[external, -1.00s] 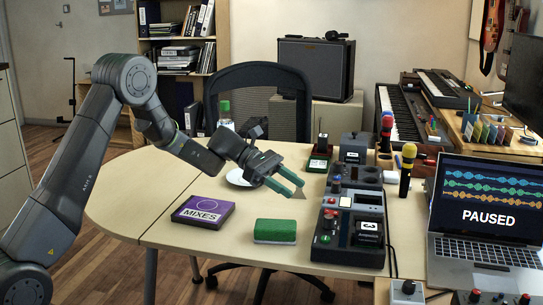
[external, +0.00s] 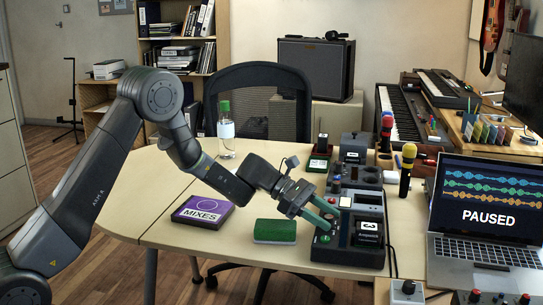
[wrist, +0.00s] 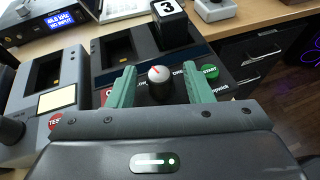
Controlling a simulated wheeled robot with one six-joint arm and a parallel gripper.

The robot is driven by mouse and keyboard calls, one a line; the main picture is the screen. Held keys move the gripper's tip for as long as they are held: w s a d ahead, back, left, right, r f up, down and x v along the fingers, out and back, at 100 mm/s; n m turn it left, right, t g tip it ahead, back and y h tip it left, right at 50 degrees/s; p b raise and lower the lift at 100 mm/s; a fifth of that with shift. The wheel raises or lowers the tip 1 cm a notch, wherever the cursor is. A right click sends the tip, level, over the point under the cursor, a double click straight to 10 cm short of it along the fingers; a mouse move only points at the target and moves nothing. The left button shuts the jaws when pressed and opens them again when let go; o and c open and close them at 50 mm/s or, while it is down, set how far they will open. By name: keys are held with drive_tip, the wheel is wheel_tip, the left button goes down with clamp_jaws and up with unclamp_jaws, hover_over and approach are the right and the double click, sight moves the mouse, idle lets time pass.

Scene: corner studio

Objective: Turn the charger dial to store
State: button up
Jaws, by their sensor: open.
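The charger (external: 345,255) is a dark box on the table's right part. Its dial (wrist: 160,85) is a round black knob with a pale top in the wrist view. The red mark on the dial tilts toward the upper left. My gripper (wrist: 158,77) is open, with one green finger on each side of the dial; I cannot tell whether they touch it. In the external view my gripper (external: 329,222) reaches down to the charger and hides the dial. The labels around the dial are partly covered, and I cannot read a store mark.
Near the dial are a green START button (wrist: 209,72) and a black block marked 3 (wrist: 169,22) in a slot. A red TEST button (wrist: 55,121) is to the left.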

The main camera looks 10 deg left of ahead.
drive_tip(key=shift+s+d+f, duration=0.1)
drive_tip(key=shift+d+f, duration=0.1)
drive_tip(key=shift+d, duration=0.3)
drive_tip(key=c, duration=1)
